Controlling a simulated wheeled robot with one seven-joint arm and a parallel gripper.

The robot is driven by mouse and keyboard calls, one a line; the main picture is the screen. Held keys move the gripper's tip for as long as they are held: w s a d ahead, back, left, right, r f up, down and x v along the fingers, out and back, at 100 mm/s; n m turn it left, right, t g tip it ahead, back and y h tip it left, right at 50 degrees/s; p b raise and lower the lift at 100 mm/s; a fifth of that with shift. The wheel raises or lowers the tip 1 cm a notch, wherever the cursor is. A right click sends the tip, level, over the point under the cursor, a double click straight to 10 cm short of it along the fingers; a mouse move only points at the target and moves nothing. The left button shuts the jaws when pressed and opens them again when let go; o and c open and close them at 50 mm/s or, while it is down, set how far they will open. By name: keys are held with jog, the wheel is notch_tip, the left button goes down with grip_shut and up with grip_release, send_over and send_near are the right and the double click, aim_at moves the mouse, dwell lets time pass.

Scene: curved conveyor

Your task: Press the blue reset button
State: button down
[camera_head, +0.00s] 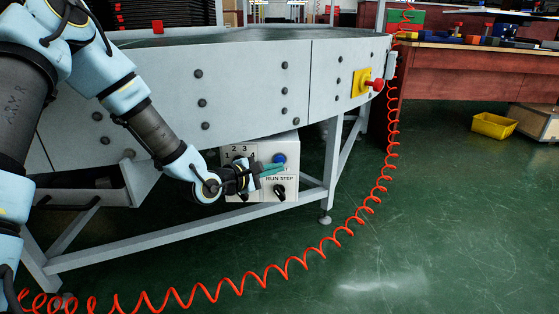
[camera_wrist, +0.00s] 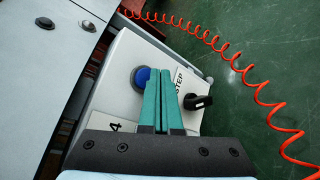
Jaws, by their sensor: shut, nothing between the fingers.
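The blue button (camera_head: 279,158) is on a light grey control box (camera_head: 291,194) under the conveyor's side. In the wrist view the blue button (camera_wrist: 141,77) lies just left of the fingertips, partly hidden by the left finger. My gripper (camera_head: 281,169) is shut and empty, its green fingers together in front of the box, just below the button in the head view. In the wrist view the fingers (camera_wrist: 161,72) reach across the box face. I cannot tell whether the fingertips touch the box or the button.
A black RUN/STEP knob (camera_head: 279,191) sits below the button, and a numbered selector is partly behind my gripper. A red knob on a yellow plate (camera_head: 362,83) is on the conveyor's side. A coiled red hose (camera_head: 270,271) crosses the green floor. Frame legs stand around the box.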

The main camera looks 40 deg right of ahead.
jog(key=shift+s, duration=0.1)
jog(key=s+a+p, duration=0.1)
jog(key=s+a, duration=0.2)
jog(key=shift+s+a, duration=0.1)
jog(key=shift+s, duration=0.25)
dwell(0.3)
dwell(0.8)
